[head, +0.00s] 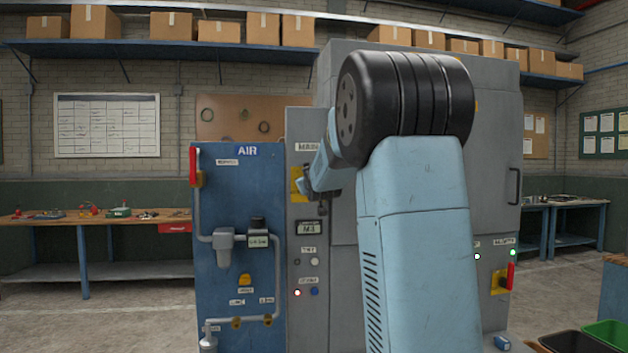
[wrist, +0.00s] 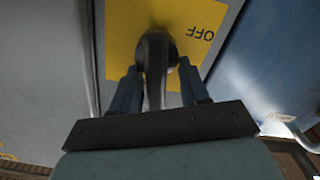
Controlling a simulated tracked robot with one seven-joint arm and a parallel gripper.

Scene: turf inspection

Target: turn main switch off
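The main switch is a dark rotary handle (wrist: 156,62) on a yellow plate (wrist: 122,38) marked OFF. In the head view the yellow plate (head: 295,174) sits on the grey cabinet's narrow left panel, under a partly hidden label. My gripper (wrist: 162,82) is at the switch, one finger on each side of the handle. A gap shows between the handle and the right finger, so the fingers look open around it. Whether the left finger touches cannot be told. In the head view my arm hides part of the switch and most of my gripper (head: 306,187).
A blue AIR panel (head: 215,270) with pipes and a red lever (head: 193,166) stands left of the switch. Below the switch are an M3 display (head: 308,228), small buttons and a lit lamp (head: 297,293). Another red-handled switch (head: 510,276) is at the cabinet's right.

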